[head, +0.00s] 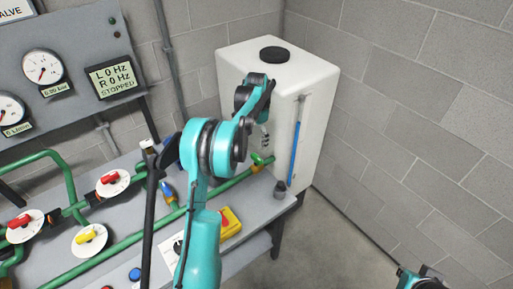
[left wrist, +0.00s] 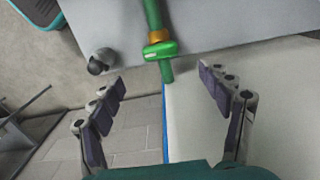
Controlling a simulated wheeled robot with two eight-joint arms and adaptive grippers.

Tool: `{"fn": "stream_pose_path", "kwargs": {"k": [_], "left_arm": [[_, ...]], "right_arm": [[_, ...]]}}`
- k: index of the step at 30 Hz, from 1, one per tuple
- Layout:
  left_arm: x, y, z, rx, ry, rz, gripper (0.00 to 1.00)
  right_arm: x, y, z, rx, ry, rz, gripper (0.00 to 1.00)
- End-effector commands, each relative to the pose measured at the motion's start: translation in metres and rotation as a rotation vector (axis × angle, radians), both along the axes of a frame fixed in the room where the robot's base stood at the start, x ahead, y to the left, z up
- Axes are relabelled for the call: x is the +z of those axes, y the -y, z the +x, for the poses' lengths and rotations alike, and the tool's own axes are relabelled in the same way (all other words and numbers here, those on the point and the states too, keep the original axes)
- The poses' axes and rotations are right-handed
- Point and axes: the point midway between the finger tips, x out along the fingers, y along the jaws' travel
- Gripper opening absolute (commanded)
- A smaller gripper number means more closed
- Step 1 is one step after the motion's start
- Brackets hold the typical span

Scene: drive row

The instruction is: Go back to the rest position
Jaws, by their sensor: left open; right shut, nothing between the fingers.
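My left arm reaches up from the bottom middle of the head view and bends over towards the white tank (head: 262,62). My left gripper (head: 264,138) hangs in front of the tank, largely hidden by its own wrist. In the left wrist view its fingers (left wrist: 163,84) are spread wide with nothing between them. A green valve handle (left wrist: 160,50) on the pipe shows beyond the fingertips, apart from them. My right gripper (head: 425,278) shows only in part at the bottom right of the head view, away from the bench, holding nothing visible.
The grey bench (head: 255,215) carries green pipes, red and yellow valve handles and a yellow box (head: 231,222). A dark knob (head: 280,189) sits at its right end. A display (head: 113,79) reads STOPPED. Free floor (head: 325,250) lies right of the bench.

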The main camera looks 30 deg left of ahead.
Motion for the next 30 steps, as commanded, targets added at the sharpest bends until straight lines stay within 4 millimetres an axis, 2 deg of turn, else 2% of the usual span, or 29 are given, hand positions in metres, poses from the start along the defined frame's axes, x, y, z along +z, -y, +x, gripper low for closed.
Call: {"fn": "stream_pose_path", "kwargs": {"k": [3, 6, 23, 26, 30], "left_arm": [[0.014, 0.0, 0.0, 0.0, 0.0, 0.0, 0.78], [0.019, 0.0, 0.0, 0.0, 0.0, 0.0, 0.78], [0.022, 0.002, -0.001, 0.001, 0.003, 0.001, 0.78], [0.033, 0.011, -0.006, 0.011, 0.019, 0.006, 0.78], [0.065, 0.042, -0.027, 0.049, 0.079, 0.022, 0.78]], "right_arm": [[0.0, 0.0, 0.0, 0.0, 0.0, 0.0, 0.0], [0.0, 0.0, 0.0, 0.0, 0.0, 0.0, 0.0], [0.0, 0.0, 0.0, 0.0, 0.0, 0.0, 0.0], [0.0, 0.0, 0.0, 0.0, 0.0, 0.0, 0.0], [0.0, 0.0, 0.0, 0.0, 0.0, 0.0, 0.0]]}}
